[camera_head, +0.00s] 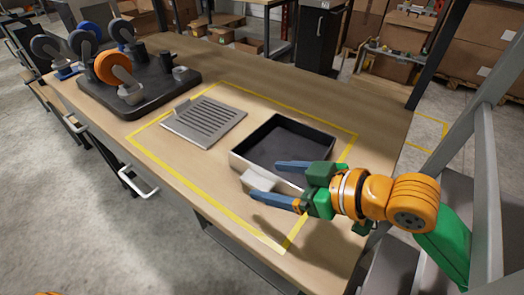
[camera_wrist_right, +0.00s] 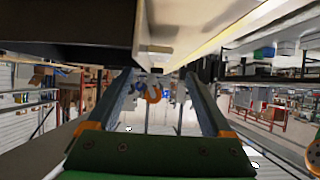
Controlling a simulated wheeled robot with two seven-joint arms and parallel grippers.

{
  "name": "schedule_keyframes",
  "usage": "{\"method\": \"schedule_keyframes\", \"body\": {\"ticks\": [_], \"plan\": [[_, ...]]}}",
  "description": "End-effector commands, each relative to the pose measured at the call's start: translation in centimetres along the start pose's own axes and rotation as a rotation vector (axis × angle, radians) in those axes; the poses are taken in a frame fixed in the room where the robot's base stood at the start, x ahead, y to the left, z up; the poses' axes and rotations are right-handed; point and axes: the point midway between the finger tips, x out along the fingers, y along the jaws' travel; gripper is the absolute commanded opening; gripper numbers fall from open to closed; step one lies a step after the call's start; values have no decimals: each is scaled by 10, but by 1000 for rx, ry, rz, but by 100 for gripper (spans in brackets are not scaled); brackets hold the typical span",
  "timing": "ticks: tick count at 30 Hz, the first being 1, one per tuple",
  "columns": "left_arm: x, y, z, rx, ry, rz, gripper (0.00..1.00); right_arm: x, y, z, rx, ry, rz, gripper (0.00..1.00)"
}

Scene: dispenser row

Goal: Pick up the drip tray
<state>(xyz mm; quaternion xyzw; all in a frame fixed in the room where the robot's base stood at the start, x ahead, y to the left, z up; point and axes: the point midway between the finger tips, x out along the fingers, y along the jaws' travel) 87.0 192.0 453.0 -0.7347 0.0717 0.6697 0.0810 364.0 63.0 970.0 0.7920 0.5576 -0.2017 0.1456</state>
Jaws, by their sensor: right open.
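The drip tray (camera_head: 318,132) is an open, dark-lined box with light metal walls, lying flat on the wooden table in the head view. A pale block (camera_head: 258,181) sticks out from its near side. My right gripper (camera_head: 268,181) comes in from the right, open, with one blue finger on the far side of the block and one on the near side. Whether the fingers touch it cannot be told. In the right wrist view the two fingers (camera_wrist_right: 163,85) stand apart, and a dark box part shows at upper left. My left gripper is not in view.
A slotted metal grate (camera_head: 204,121) lies left of the tray, inside the yellow outline on the table (camera_head: 215,185). A black stand (camera_head: 140,98) with orange and dark wheels is at the back left. A grey upright post (camera_head: 487,170) stands at right. The front table area is clear.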

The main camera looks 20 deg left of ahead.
Motion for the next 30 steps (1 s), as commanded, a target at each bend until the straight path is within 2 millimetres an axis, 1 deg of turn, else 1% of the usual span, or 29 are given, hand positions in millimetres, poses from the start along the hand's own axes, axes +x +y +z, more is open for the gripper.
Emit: {"method": "schedule_keyframes", "body": {"ticks": [4,6,9,12,16,17,18,20,21,23,24,26,30], "plan": [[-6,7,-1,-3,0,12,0,25,2,1,7,0,-3,84],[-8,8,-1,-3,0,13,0,39,5,4,8,0,-2,84],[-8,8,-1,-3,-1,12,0,55,5,4,8,2,-1,84],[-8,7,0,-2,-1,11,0,60,6,4,7,2,1,84],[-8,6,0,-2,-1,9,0,60,6,5,7,2,2,84],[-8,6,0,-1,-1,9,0,60,6,5,7,2,2,82],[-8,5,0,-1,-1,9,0,59,6,5,7,2,2,71],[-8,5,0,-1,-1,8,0,59,6,5,8,3,2,55],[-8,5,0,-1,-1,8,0,59,6,5,8,3,2,44],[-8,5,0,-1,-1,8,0,59,6,5,8,3,2,28],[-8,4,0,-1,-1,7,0,59,6,5,8,3,2,17],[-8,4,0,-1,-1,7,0,59,6,5,8,3,2,0],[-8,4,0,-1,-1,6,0,59,6,5,8,3,2,0]]}}
